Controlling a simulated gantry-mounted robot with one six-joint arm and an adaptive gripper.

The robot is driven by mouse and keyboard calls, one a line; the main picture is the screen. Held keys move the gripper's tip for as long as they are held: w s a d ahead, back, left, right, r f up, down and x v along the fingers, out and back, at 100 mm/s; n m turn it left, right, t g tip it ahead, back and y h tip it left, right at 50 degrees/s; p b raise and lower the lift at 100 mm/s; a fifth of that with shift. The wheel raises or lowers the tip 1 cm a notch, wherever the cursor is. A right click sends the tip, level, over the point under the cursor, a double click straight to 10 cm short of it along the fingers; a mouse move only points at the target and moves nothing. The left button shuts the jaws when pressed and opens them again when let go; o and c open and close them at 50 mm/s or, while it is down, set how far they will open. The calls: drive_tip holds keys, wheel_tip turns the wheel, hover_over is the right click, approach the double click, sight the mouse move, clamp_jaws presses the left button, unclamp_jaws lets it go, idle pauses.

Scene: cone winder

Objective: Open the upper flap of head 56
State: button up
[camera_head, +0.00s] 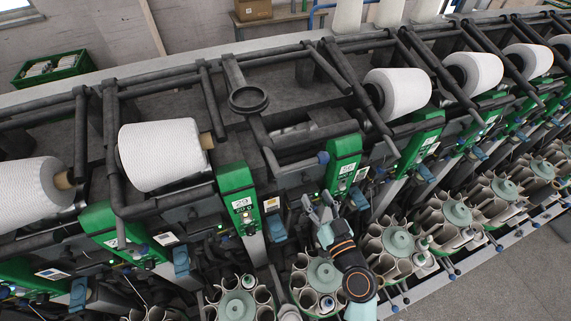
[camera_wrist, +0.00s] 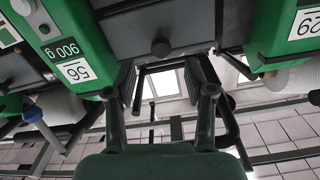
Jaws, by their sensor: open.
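A dark grey panel (camera_wrist: 160,28) with a round knob lies to the right of the label. I cannot tell which part is the upper flap. My gripper (camera_wrist: 161,92) is open and empty, its two dark fingers apart below the panel. In the head view my gripper (camera_head: 321,207) is just in front of the machine, below a green head (camera_head: 343,163) whose number is too small to read surely.
Another green head, label "29" (camera_wrist: 306,24), is at the right of the wrist view. In the head view, white yarn cones (camera_head: 163,153) and dark bars (camera_head: 262,132) lie above the heads. Round bobbin magazines (camera_head: 236,303) crowd the lower front. Open floor (camera_head: 520,280) is at lower right.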

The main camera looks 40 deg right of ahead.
sight(308, 182)
drive_tip(key=p+x, duration=0.1)
drive_tip(key=x, duration=0.6)
drive_tip(key=shift+r, duration=0.1)
clamp_jaws()
